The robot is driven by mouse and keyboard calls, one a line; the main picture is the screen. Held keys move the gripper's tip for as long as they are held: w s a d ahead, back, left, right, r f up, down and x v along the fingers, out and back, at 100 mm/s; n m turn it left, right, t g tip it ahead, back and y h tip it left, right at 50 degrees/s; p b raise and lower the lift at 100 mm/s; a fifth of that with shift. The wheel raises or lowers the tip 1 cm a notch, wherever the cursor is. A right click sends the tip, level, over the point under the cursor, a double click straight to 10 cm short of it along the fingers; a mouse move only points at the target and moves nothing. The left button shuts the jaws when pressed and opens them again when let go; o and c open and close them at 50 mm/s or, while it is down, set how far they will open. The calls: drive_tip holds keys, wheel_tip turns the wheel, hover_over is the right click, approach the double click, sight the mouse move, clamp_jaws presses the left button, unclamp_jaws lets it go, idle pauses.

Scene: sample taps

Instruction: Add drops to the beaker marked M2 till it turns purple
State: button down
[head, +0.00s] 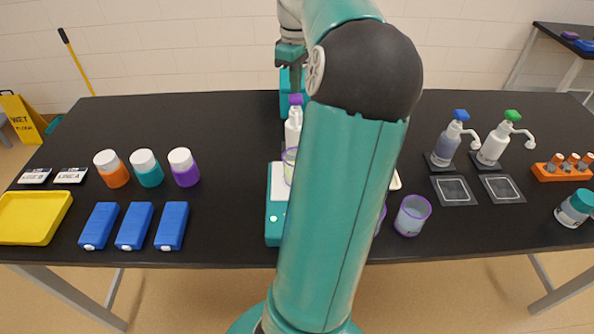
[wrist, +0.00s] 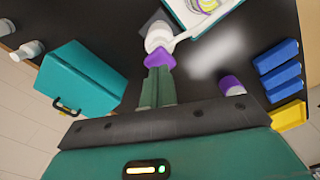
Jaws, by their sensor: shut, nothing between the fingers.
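A white pump bottle with a purple head (head: 296,99) stands behind the stirrer plate (head: 276,215). A purple-rimmed beaker (head: 289,158) with pale yellow-green liquid stands on the plate, partly hidden by my arm; no M2 mark is readable. My gripper (head: 295,88) is shut and empty, its fingertips right at the purple head from above; I cannot tell if they press it. In the wrist view the fingers (wrist: 157,88) end at the purple head (wrist: 162,58), and the white spout (wrist: 186,37) points toward the beaker (wrist: 207,5).
Another purple-rimmed beaker (head: 412,215) stands right of my arm. Blue-headed (head: 447,145) and green-headed (head: 495,143) pump bottles stand farther right. Several capped jars (head: 148,168) and blue boxes (head: 135,226) are at left. A teal case (wrist: 85,80) stands near the bottle.

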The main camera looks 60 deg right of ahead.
drive_tip(key=shift+r, duration=0.1)
idle(0.5)
wheel_tip(320, 180, up, 6)
drive_tip(key=shift+f, duration=0.1)
idle(0.5)
idle(0.4)
drive_tip(key=w+a+h, duration=0.1)
drive_tip(key=w+a, duration=0.5)
drive_tip(key=a, duration=0.6)
drive_tip(key=w+a+h, duration=0.2)
drive_tip(key=w+a, duration=0.5)
drive_tip(key=a, duration=0.5)
drive_tip(key=s+a+f+t+y, duration=0.1)
drive_tip(key=s+a+f+t, duration=0.1)
drive_tip(key=a, duration=0.6)
drive_tip(key=s+a+f+t+y, duration=0.1)
drive_tip(key=s+a+f, duration=0.2)
drive_tip(key=a, duration=0.5)
drive_tip(key=s+a+f+t+y, duration=0.1)
drive_tip(key=s+a+f+t, duration=0.1)
drive_tip(key=a, duration=0.7)
drive_tip(key=shift+s+f+n+t, duration=0.3)
drive_tip(key=shift+s+f, duration=0.45)
drive_tip(key=shift+s, duration=0.35)
